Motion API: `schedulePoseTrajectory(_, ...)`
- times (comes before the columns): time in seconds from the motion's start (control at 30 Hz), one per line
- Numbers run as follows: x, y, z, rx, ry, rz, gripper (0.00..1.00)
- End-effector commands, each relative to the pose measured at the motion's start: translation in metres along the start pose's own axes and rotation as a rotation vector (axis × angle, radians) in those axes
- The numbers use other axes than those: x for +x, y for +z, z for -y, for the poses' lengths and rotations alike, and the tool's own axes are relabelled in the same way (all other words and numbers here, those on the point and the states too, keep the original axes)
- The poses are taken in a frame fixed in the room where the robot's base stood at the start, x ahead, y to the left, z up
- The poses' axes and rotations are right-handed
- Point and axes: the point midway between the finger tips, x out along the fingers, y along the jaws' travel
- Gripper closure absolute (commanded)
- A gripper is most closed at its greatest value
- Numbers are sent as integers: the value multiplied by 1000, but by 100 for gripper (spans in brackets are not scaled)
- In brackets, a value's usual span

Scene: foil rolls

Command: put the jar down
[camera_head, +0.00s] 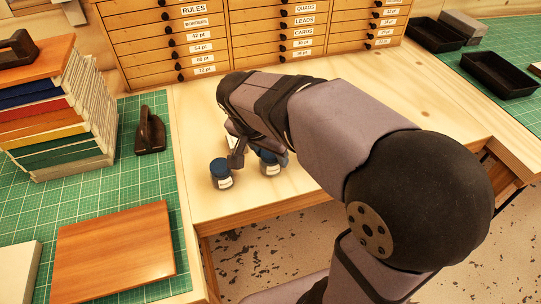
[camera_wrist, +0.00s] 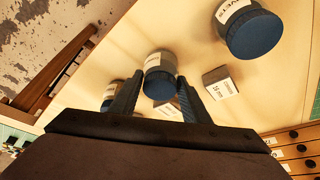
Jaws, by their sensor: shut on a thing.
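My gripper (camera_wrist: 160,82) is shut on a small jar (camera_wrist: 159,66) with a blue lid and a grey-white label, seen between the fingertips in the wrist view. In the head view my gripper (camera_head: 256,160) is low over the front of the wooden table, and the jar (camera_head: 269,168) shows partly behind a finger. Whether its base touches the table I cannot tell. A second blue-lidded jar (camera_head: 220,174) stands just left of the gripper; it looks large in the wrist view (camera_wrist: 251,30). A third jar (camera_wrist: 109,92) is mostly hidden behind one finger.
A small labelled box (camera_wrist: 221,82) lies near the held jar. The wooden table (camera_head: 190,115) has bare room to the left and behind, with a drawer cabinet (camera_head: 250,40) at the back. Stacked boards (camera_head: 60,125) stand on the left green mat; black trays (camera_head: 500,74) lie at the right.

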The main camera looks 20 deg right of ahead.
Motion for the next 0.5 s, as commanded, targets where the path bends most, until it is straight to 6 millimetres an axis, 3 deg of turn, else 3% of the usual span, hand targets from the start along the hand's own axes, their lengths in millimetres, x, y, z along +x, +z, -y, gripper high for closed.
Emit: schedulePoseTrajectory(0.5, -70, -29, 1, 2, -5, -2, 89)
